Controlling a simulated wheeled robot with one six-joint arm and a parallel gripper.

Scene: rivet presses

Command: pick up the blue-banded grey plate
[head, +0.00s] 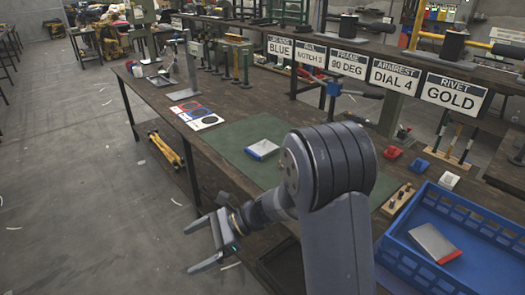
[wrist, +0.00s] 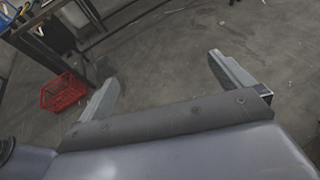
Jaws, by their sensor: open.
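The blue-banded grey plate (head: 262,149) lies flat on the green mat (head: 228,136) on the workbench in the head view. My gripper (head: 207,243) is open and empty. It hangs out over the floor, in front of and below the bench edge, apart from the plate. In the wrist view my gripper (wrist: 165,85) shows its two fingers spread wide, with only floor between them. The plate is not in the wrist view.
A blue crate (head: 475,215) at the right holds a red-banded grey plate (head: 435,243). A red basket (wrist: 63,92) sits on the floor in the wrist view.

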